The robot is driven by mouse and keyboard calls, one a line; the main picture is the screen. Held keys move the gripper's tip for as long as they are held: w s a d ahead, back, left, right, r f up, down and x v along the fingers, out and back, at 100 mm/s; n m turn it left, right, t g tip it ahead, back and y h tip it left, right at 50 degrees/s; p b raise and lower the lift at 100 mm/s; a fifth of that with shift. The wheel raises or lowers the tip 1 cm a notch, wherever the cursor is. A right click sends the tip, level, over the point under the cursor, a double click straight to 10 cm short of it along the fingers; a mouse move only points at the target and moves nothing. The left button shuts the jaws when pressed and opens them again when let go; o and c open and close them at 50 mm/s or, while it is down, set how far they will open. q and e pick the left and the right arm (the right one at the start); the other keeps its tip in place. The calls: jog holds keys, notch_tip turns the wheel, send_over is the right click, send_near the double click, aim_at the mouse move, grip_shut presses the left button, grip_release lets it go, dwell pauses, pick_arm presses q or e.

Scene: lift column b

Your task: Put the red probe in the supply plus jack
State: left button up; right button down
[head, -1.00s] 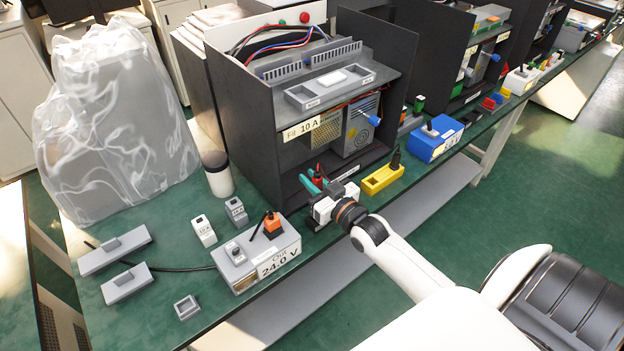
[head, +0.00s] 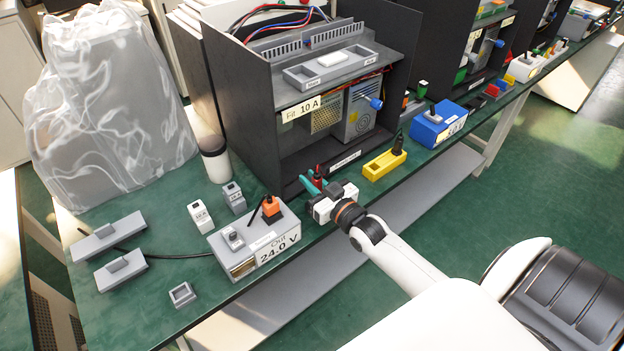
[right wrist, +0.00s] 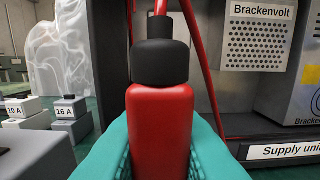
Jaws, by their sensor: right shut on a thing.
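My right gripper (head: 312,186) has teal fingers and is shut on the red probe (head: 318,173), low in front of the open dark cabinet. In the right wrist view the red probe (right wrist: 162,125) stands upright between the teal fingers, with a black collar and a red lead rising from it. The supply unit (head: 358,112) is the grey box with a fan grille and a blue knob inside the cabinet. Its label (right wrist: 288,151) shows at the right of the wrist view. I cannot make out the supply plus jack. My left gripper is not in view.
A grey 24.0 V box (head: 240,262) with an orange-and-black plug stands left of the gripper. A yellow tray (head: 378,170) and a blue box (head: 428,133) stand to the right. A plastic-covered bulk (head: 105,110) fills the back left.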

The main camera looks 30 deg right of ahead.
jog(key=shift+r+p, duration=0.1)
jog(key=shift+p, duration=0.55)
dwell(1.4)
jog(key=shift+f+b, duration=1.5)
jog(key=shift+f, duration=0.75)
jog(key=c, duration=1.3)
grip_release()
jog(key=shift+o, duration=0.2)
jog(key=shift+s, duration=0.15)
jog(key=s, duration=1.1)
jog(key=shift+s+d, duration=0.4)
jog(key=shift+d, duration=0.05)
